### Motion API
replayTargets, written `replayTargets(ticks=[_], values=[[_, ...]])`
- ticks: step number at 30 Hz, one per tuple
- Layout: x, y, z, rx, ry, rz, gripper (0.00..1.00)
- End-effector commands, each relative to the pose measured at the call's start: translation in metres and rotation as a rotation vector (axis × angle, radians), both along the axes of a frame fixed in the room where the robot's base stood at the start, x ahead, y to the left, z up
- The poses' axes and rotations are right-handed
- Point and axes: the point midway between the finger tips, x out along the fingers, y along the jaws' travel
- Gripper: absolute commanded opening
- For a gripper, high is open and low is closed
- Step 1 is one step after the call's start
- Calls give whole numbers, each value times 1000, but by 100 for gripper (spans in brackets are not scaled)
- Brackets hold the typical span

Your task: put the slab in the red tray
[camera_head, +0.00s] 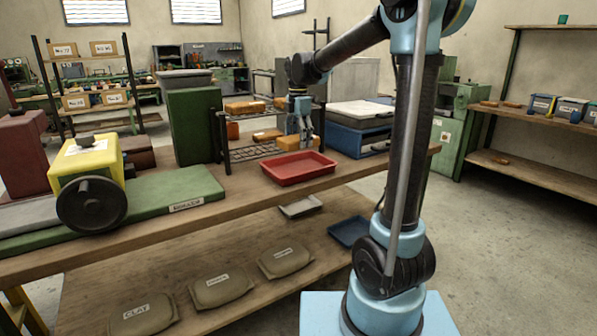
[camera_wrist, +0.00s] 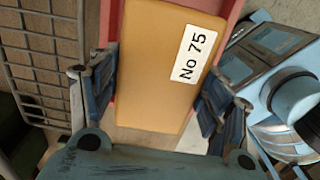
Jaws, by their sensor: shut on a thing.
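The slab (camera_wrist: 165,60) is a tan-orange block with a white label reading "No 75". My gripper (camera_wrist: 160,90) is shut on it, with one blue-grey finger on each side. In the head view my gripper (camera_head: 302,128) points down and the slab (camera_head: 296,142) shows at its fingertips, by the back edge of the red tray (camera_head: 300,169). The tray lies on the bench and looks empty in its visible part. In the wrist view parts of the red tray (camera_wrist: 230,14) show on both sides of the slab, which hides the rest. I cannot tell the exact height.
A black wire rack (camera_head: 250,152) with several orange slabs stands left of the tray. A green cabinet (camera_head: 194,125) is further left. A blue box with a grey top (camera_head: 360,138) stands to the right. The bench (camera_head: 250,199) is clear in front of the tray.

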Motion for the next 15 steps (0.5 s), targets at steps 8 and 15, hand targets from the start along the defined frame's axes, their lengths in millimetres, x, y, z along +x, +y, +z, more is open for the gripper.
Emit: replayTargets(ticks=[8, 15], values=[[0, 0, -43, 0, 0, 0, 33], [0, 0, -62, 0, 0, 0, 33]])
